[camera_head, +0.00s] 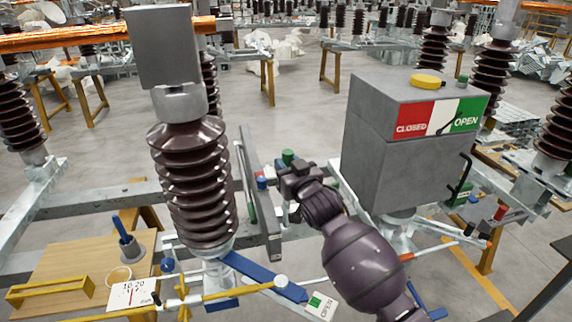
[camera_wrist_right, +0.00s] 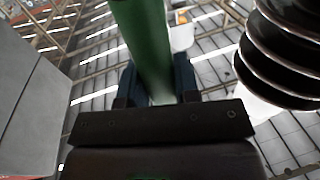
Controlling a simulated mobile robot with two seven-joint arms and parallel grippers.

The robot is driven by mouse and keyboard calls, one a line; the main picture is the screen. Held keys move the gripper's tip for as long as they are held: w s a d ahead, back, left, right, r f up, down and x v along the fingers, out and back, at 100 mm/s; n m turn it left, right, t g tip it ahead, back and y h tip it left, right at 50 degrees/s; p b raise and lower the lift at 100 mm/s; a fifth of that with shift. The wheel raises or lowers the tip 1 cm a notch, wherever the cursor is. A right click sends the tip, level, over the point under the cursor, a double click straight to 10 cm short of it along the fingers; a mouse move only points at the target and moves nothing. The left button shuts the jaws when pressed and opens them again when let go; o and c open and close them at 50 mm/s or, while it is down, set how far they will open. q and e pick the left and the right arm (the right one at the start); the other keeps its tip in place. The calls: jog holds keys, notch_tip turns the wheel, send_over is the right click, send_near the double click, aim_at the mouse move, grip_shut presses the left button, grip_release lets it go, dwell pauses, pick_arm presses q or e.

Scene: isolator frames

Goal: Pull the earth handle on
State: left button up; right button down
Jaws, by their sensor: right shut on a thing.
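My right gripper (camera_head: 284,174) reaches up from the lower right in the head view, between the brown ribbed insulator and the grey box. It is shut on a green handle (camera_head: 288,156), whose top shows just above the fingers. In the right wrist view the green handle (camera_wrist_right: 145,35) runs as a thick bar between the two dark fingers. The lower part of the handle is hidden by the gripper. I cannot see a label that marks it as the earth handle. My left gripper is not in view.
A brown insulator (camera_head: 190,175) stands close on the left. A grey box (camera_head: 385,150) with CLOSED and OPEN labels is close on the right. A flat metal bar (camera_head: 262,195) stands just left of my gripper. A wooden table (camera_head: 60,265) is at lower left.

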jog(key=s+d+f+n+t+y+b, duration=0.1)
jog(key=s+d+f+t+y+b, duration=0.1)
jog(key=s+b, duration=0.2)
jog(key=s+d+f+t+y+b, duration=0.2)
jog(key=s+b, duration=0.3)
jog(key=s, duration=0.3)
jog(key=shift+f+n+t, duration=0.25)
jog(key=shift+n+t, duration=0.15)
jog(key=shift+t, duration=0.1)
jog(key=shift+s, duration=0.1)
